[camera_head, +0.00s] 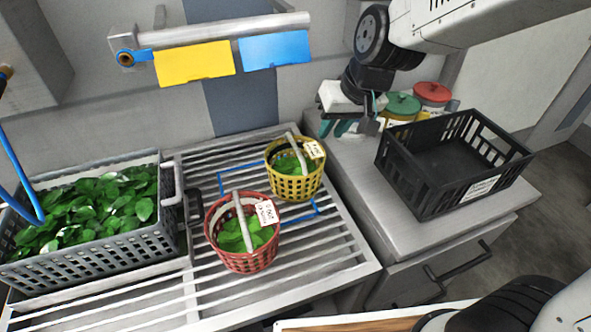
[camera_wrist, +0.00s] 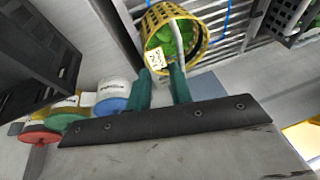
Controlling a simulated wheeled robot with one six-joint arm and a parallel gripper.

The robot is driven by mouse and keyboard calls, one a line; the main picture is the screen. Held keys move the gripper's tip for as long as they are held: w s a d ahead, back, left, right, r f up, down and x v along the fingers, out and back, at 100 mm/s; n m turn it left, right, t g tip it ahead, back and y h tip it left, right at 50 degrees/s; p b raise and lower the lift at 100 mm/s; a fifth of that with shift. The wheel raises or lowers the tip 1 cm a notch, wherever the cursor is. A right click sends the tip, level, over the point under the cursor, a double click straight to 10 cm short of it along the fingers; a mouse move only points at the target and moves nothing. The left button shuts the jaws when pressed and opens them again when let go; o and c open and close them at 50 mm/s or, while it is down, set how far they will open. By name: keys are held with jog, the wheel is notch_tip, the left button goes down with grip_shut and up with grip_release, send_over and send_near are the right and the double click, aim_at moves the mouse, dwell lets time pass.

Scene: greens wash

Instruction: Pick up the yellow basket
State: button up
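The yellow basket (camera_head: 295,187) stands upright on the slatted rack, with green leaves inside, a pale handle arched over it and a white tag at its rim. In the wrist view the yellow basket (camera_wrist: 204,42) lies beyond the fingertips, its tag showing between them. My gripper (camera_head: 336,130) is up and to the right of the basket in the head view, apart from it. In the wrist view my gripper (camera_wrist: 161,71) has its two green fingers spread with nothing held between them.
A red basket (camera_head: 240,256) with leaves stands close to the yellow one. A grey crate of leaves (camera_head: 105,248) is at left. A black crate (camera_head: 425,188) and lidded jars (camera_head: 432,94) sit on the right counter. Yellow and blue cards (camera_head: 194,64) hang from a bar behind.

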aim_at(296, 146)
jog(key=shift+t, duration=0.3)
jog(key=w+a+f, duration=0.2)
jog(key=a, duration=0.1)
jog(key=w+a+f, duration=0.2)
jog(key=f, duration=0.1)
jog(key=shift+w+a, duration=0.2)
jog(key=shift+a, duration=0.2)
jog(key=x, duration=0.7)
jog(key=shift+s+a+f, duration=0.1)
jog(key=shift+f, duration=0.1)
grip_shut()
